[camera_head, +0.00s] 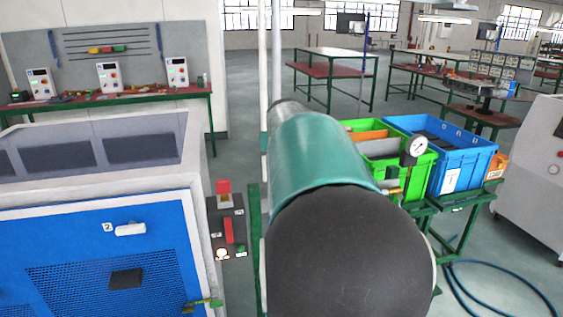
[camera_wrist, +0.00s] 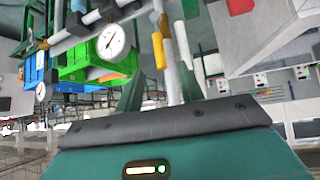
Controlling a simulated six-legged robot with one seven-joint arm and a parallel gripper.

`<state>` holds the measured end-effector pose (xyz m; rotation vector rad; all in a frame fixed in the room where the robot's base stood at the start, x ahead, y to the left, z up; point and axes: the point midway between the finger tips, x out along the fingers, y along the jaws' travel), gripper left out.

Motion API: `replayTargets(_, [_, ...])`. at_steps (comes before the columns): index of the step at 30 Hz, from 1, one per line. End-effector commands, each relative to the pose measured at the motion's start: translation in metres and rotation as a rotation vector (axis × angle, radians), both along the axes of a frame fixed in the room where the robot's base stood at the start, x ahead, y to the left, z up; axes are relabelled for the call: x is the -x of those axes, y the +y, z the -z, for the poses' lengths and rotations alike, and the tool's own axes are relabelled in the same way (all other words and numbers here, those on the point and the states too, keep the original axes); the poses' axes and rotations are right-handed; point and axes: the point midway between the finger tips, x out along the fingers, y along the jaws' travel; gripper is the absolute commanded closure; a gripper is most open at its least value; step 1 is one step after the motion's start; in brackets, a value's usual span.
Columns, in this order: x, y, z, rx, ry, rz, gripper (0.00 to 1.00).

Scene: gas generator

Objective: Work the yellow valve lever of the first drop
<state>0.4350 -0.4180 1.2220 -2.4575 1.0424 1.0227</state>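Nothing is visibly gripped; the yellow pieces appear beyond the fingertips, and contact cannot be judged. In the head view my arm hides the gripper and the levers.
A round white gauge (camera_wrist: 113,42) is close by on the left of the wrist view, with another gauge (camera_wrist: 42,90) farther left. In the head view, green (camera_head: 405,180) and blue (camera_head: 462,160) crates stand right of my arm. A blue-fronted machine (camera_head: 80,240) stands left.

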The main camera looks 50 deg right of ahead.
Motion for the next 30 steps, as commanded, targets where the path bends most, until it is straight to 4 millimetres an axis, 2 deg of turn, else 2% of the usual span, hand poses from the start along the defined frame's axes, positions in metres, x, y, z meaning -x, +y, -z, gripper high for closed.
replayTargets(3, [0.011,0.012,-0.016,0.000,-0.002,-0.001,0.62])
replayTargets(9, [0.019,0.021,-0.027,-0.001,0.000,0.001,0.62])
replayTargets(27, [0.020,0.022,-0.028,-0.002,0.001,-0.001,0.62])
replayTargets(30, [0.018,0.035,-0.027,-0.010,0.002,-0.023,0.62])
